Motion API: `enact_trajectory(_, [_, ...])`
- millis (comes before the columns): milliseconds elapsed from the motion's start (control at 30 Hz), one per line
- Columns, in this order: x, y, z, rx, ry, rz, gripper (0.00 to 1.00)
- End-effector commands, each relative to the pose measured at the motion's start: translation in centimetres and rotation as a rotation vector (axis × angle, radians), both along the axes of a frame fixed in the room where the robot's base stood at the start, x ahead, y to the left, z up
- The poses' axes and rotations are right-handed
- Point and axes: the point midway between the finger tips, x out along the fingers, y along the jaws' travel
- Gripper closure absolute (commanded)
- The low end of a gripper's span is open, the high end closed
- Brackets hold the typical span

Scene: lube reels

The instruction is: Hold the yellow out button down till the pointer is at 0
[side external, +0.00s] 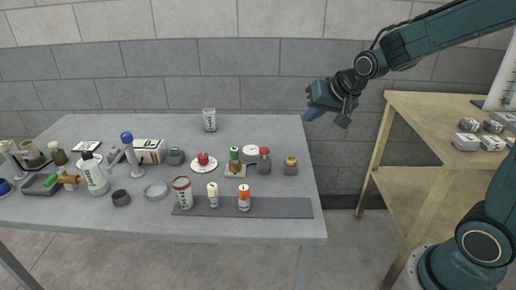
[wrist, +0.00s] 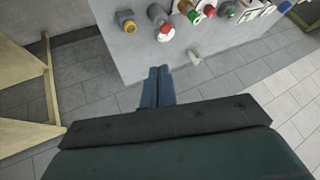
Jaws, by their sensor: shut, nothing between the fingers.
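The yellow button (side external: 291,160) tops a small grey box at the right end of the table's row of items. It also shows in the wrist view (wrist: 128,23), at the upper left. A white round disc (side external: 251,150), perhaps the dial, lies to the left of a red-topped grey piece; it is also in the wrist view (wrist: 166,34). My gripper (side external: 311,115) is up near the table's back right corner, clear of the yellow button. Its blue fingers (wrist: 158,82) are together and empty.
The red-topped grey piece (side external: 264,162) stands close to the left of the yellow button. Bottles stand on a dark strip (side external: 285,208) along the front. A wooden stand (side external: 425,112) with metal parts is to the right, across a gap. The table's back right is clear.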

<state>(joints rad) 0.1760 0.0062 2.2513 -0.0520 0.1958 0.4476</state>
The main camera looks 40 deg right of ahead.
Motion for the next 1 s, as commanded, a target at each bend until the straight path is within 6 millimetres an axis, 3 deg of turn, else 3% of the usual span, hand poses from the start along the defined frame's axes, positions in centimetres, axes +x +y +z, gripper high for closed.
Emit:
enact_trajectory(500, [7.2,-4.3,-6.5,0.126,-0.090,-0.199,1.00])
enact_trajectory(700, [8.7,-5.5,-8.5,0.163,-0.119,-0.253,1.00])
enact_trajectory(1000, [9.4,-6.1,-9.3,0.179,-0.135,-0.278,1.00])
